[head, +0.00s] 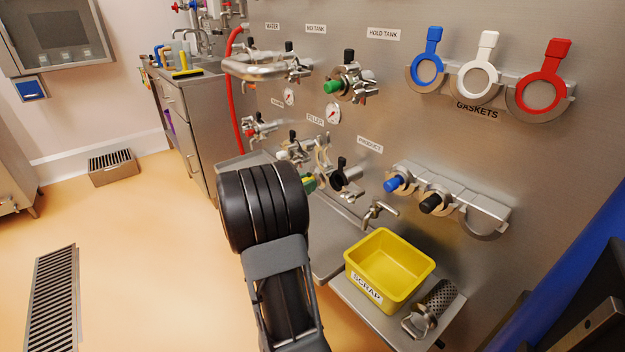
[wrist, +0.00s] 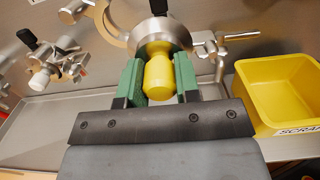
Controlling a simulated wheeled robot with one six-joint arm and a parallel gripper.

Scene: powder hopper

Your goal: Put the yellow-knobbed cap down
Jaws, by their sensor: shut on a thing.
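The yellow-knobbed cap shows in the wrist view as a yellow knob (wrist: 159,76) on a round steel disc (wrist: 163,36). My gripper (wrist: 158,80) is shut on the knob, with one green finger on each side. In the head view my black arm hides most of the gripper, and only a bit of green finger (head: 309,184) shows beside it. A steel cap rack (head: 490,207) on the wall holds a blue-knobbed cap (head: 395,184) and a black-knobbed cap (head: 432,203); its right place is empty. I cannot tell whether the held cap touches anything behind it.
A yellow scrap bin (head: 390,268) stands on a steel shelf at right, beside a perforated strainer (head: 436,302). A tap (head: 378,211) sticks out above the shelf. Pipe ports with clamps (head: 355,82) crowd the wall. Coloured gaskets (head: 478,76) hang above the cap rack.

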